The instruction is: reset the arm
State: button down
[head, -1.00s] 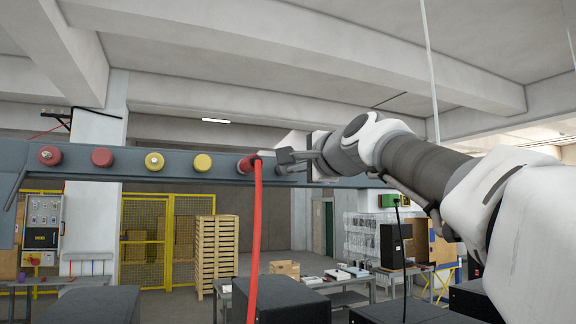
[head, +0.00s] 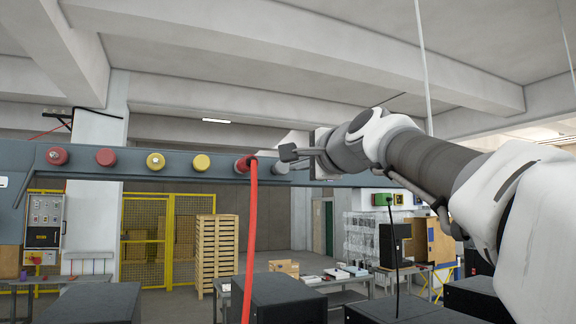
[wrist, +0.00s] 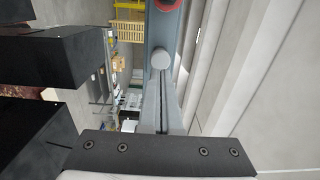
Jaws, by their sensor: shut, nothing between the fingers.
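My gripper (head: 288,152) shows in the head view at the end of my arm, which reaches in from the right. Its fingers are shut with nothing between them. It is in front of the grey-blue beam (head: 125,172), just right of the red fitting (head: 242,165) with the red hose (head: 251,240) hanging from it. A grey round fitting (head: 281,166) sits just below the fingertips in the picture. I cannot tell whether they touch. In the wrist view the grey fitting (wrist: 160,57) and part of the red one (wrist: 168,4) show.
Black boxes (head: 277,298) stand below. Stacked pallets (head: 217,250) and a yellow fence (head: 142,245) are behind. The space above the beam looks open.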

jog(key=b+v, duration=0.3)
jog(key=v, duration=0.7)
jog(key=shift+b, duration=0.3)
jog(key=shift+s, duration=0.15)
jog(key=s+d+f+n+g+h, duration=0.1)
jog(key=s+f+n+g+h, duration=0.2)
jog(key=f, duration=1.1)
jog(key=s+d+f+n+g+h, duration=0.1)
jog(key=s+d+f+n+g, duration=0.2)
jog(key=f, duration=1)
jog(key=s+d+f+n+g+h, duration=0.1)
jog(key=s+f+n, duration=0.1)
jog(key=s+f, duration=0.3)
jog(key=s+d+f+n+g+h, duration=0.1)
jog(key=s+f, duration=0.4)
jog(key=f, duration=0.5)
jog(key=s+d+f+n+g+h, duration=0.1)
jog(key=s+f+n+g, duration=0.2)
jog(key=f, duration=0.5)
jog(key=shift+s+d+f+n+b, duration=0.15)
jog(key=shift+s+f+n+b, duration=0.2)
jog(key=shift+s+n, duration=0.5)
jog(key=shift+s, duration=0.1)
